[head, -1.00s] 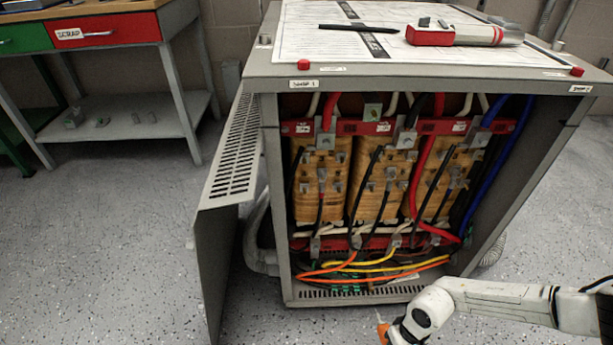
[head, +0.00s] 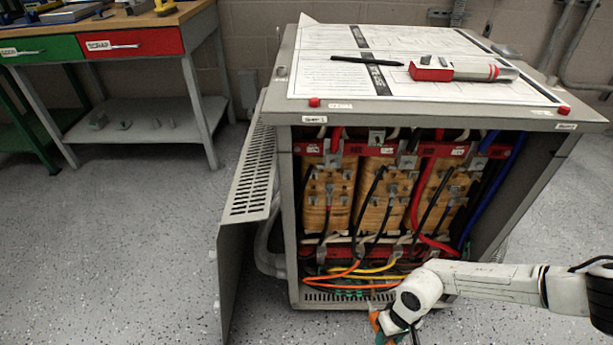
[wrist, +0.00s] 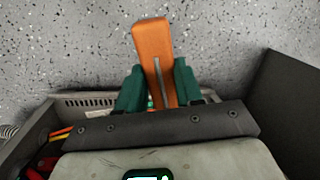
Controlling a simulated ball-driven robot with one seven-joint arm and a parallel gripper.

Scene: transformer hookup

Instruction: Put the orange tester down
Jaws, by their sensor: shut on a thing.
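The orange tester (wrist: 153,45) is a slim orange block with a grey strip down its face. In the wrist view my gripper (wrist: 157,85) has its two green fingers shut on the tester, one on each side. The tester sticks out beyond the fingers over the speckled floor. In the head view my gripper (head: 388,338) is at the bottom edge, low in front of the transformer cabinet (head: 290,220), with a bit of orange showing. Most of the tester is hidden or out of frame there.
The cabinet's perforated door (head: 250,180) stands open at left. Its top holds paper sheets (head: 340,85), a black pen (head: 366,61) and a red-and-white device (head: 460,70). A workbench (head: 150,25) with green and red drawers stands back left. Floor between them is clear.

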